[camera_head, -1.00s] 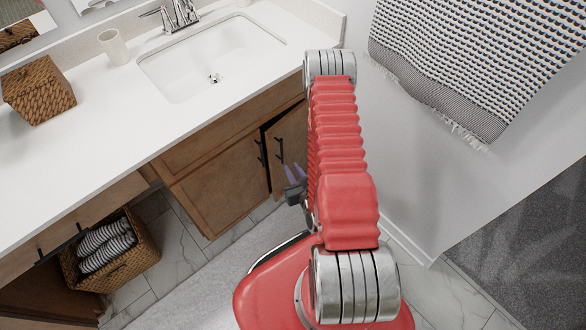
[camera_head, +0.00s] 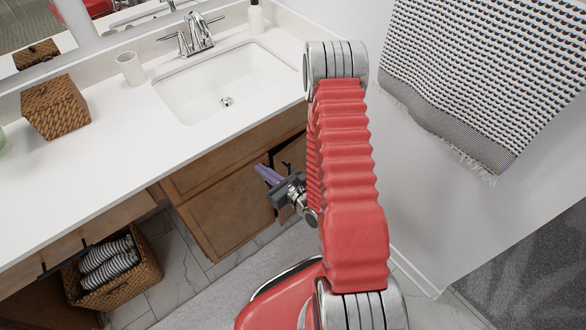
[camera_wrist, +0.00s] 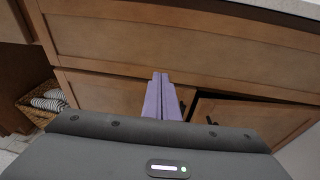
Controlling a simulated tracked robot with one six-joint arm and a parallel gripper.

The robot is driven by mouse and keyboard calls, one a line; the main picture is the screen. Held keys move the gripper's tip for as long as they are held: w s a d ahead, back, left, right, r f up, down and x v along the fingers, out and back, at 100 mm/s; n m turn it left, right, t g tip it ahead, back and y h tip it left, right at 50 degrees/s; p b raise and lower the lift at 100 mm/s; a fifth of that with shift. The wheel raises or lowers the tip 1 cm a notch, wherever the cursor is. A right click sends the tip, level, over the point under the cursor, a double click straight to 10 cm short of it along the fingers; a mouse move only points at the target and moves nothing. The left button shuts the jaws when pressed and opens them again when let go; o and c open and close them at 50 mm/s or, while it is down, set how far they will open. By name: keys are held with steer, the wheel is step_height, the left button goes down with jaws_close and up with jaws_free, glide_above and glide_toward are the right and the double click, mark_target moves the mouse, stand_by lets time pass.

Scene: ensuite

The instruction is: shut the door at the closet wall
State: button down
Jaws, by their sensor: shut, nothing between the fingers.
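The wooden vanity has two lower doors. Its right door (camera_head: 294,153) is ajar, with a dark gap along its edge, and my arm hides most of it. In the wrist view the right door (camera_wrist: 250,117) stands out from the frame, a dark gap above it, with a dark handle near its left edge. The left door (camera_head: 225,212) looks shut. My gripper (camera_head: 264,172) is shut and empty, its purple fingers in front of the vanity near the tops of the doors. In the wrist view the fingertips (camera_wrist: 160,77) lie left of the ajar door; contact cannot be told.
The white counter (camera_head: 110,145) with its sink (camera_head: 220,90) overhangs the doors. A wicker basket (camera_head: 120,285) with striped towels sits in the open space at left. A towel (camera_head: 470,80) hangs on the right wall. The floor before the vanity looks clear.

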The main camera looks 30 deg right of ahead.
steer(key=w+a+r+n+g+y, duration=0.1)
steer(key=a+r+n+y, duration=0.4)
steer(key=a+r, duration=0.25)
steer(key=s+a+r+n+g+y, duration=0.5)
steer(key=s+a+r+n+g, duration=0.6)
steer(key=s+a+r+n, duration=0.3)
steer(key=s+d+r+n+g+h, duration=0.3)
steer(key=s+d+r+n+h, duration=0.1)
steer(key=s+n+h, duration=0.4)
steer(key=s+d+r+n+t+h, duration=0.1)
steer(key=d+r+n+t+h, duration=0.4)
steer(key=d+r, duration=0.3)
steer(key=d+n, duration=0.1)
steer(key=d, duration=0.1)
steer(key=shift+d+n+h, duration=0.35)
steer(key=shift+n+h, duration=0.05)
steer(key=shift+s+r, duration=0.1)
steer(key=shift+s, duration=0.05)
